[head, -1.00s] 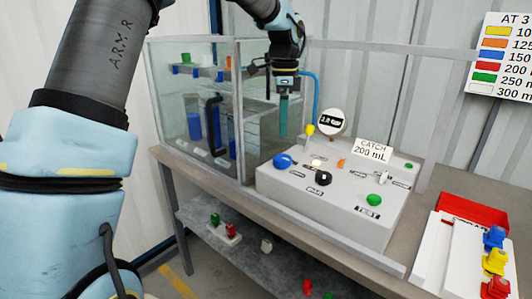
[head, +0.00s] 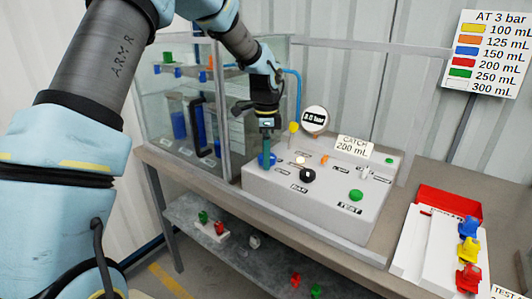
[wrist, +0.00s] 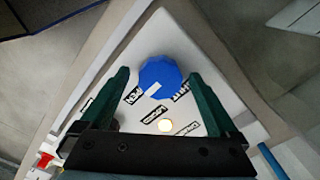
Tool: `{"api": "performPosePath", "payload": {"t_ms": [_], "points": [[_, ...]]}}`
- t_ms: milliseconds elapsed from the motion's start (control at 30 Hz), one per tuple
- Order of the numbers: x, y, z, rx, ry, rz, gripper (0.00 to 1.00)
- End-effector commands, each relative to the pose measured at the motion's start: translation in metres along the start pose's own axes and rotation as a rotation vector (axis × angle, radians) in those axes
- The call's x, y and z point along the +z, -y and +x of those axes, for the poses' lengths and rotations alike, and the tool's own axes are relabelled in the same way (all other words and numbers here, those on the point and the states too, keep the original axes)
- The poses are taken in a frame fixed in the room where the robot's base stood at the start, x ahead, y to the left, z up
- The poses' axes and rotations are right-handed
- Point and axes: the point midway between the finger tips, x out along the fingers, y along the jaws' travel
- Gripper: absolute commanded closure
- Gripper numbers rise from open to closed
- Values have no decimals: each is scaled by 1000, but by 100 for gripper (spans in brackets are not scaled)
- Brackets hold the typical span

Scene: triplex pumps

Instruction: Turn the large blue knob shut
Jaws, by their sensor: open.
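The large blue knob (head: 268,160) is at the left end of the light grey control box's top, partly hidden by my gripper in the head view. In the wrist view the blue knob (wrist: 161,77) is a faceted disc with a small white mark on its lower edge. My gripper (head: 265,148) points down right over the knob. In the wrist view my gripper's (wrist: 162,85) two green fingers stand apart, one on each side of the knob, with gaps between. I cannot tell whether the fingertips are at the knob's height.
The control box (head: 325,212) also carries a black knob (head: 307,175), a green button (head: 356,195), a yellow piece (head: 293,127) and a round gauge (head: 314,120). A clear-walled cabinet (head: 165,115) stands close left. A red tray (head: 450,201) and coloured parts lie on the right.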

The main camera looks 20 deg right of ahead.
Motion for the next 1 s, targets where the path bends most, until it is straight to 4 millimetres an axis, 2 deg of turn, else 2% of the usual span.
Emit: {"api": "performPosePath", "payload": {"t_ms": [67,800,1000], "points": [[0,0,0,0,0,0,4],[0,0,0,1,0,-1,88],[0,0,0,1,1,-9,90]]}}
